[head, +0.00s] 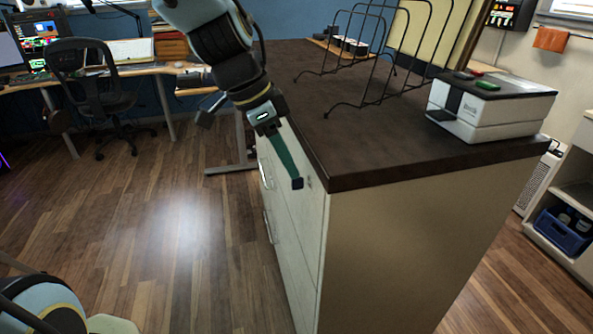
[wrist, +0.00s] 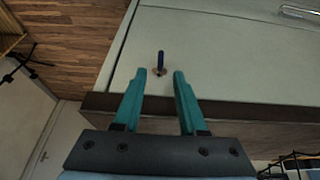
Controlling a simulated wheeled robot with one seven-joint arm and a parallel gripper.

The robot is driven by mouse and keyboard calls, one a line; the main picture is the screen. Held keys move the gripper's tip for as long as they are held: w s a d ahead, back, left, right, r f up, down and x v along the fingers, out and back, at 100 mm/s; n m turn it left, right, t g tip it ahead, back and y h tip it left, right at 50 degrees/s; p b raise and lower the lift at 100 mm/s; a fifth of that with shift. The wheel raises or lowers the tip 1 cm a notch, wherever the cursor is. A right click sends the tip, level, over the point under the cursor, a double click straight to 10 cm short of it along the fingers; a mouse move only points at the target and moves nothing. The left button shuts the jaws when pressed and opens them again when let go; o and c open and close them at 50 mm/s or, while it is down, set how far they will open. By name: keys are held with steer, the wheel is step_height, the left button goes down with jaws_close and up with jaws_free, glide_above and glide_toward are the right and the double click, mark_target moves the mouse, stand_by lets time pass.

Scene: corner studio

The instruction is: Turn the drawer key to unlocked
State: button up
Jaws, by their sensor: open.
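In the head view my gripper (head: 297,184) is beside the cabinet's drawer side, just below the dark top. The key cannot be made out in the head view.
The dark cabinet top (head: 330,130) overhangs close to my gripper. It carries a wire rack (head: 375,65) and a white box (head: 488,105). A drawer handle (wrist: 300,13) is at the upper right of the wrist view. The wooden floor (head: 180,220) left of the cabinet is clear.

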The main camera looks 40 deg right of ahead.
steer(key=shift+x, duration=2.05)
steer(key=shift+w, duration=0.1)
jaws_close()
